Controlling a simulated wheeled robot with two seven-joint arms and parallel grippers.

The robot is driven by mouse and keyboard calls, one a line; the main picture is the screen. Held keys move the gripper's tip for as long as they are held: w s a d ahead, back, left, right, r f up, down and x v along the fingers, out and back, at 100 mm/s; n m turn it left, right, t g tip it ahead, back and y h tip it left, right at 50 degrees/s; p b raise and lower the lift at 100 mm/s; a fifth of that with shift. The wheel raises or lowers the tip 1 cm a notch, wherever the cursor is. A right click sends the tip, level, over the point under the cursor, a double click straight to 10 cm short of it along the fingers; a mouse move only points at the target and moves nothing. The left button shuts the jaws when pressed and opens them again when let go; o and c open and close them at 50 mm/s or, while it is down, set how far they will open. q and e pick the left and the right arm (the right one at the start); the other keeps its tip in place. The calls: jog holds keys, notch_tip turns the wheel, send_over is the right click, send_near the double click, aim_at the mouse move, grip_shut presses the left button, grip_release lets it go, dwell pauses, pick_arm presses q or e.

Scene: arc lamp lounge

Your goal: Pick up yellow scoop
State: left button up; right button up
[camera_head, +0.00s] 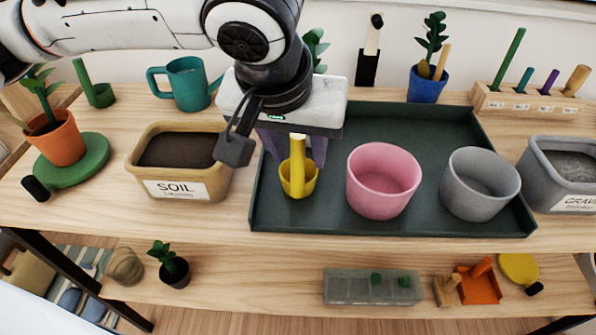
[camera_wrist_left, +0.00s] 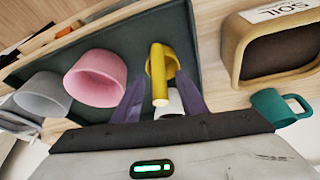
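The yellow scoop (camera_head: 298,178) stands upright in the left part of the dark green tray (camera_head: 440,125), its handle pointing up. My left gripper (camera_head: 295,158) is over the tray right behind the scoop. Its purple fingers are apart, one on each side of the handle. In the left wrist view the scoop (camera_wrist_left: 160,78) shows between the spread fingers of the gripper (camera_wrist_left: 160,90), with gaps beside the handle. I see no clear contact. My right gripper is in neither view.
A pink pot (camera_head: 384,185) and a grey pot (camera_head: 480,185) stand right of the scoop in the tray. The soil box (camera_head: 185,187) is close on the left. A teal mug (camera_head: 187,85) and a blue plant pot (camera_head: 427,86) stand behind.

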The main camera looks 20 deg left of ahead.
pick_arm(q)
grip_shut()
jog(key=shift+r, duration=0.1)
notch_tip(320, 180, up, 9)
jog(key=shift+r+p, duration=0.15)
jog(key=shift+p, duration=0.95)
jog(key=shift+r, duration=0.3)
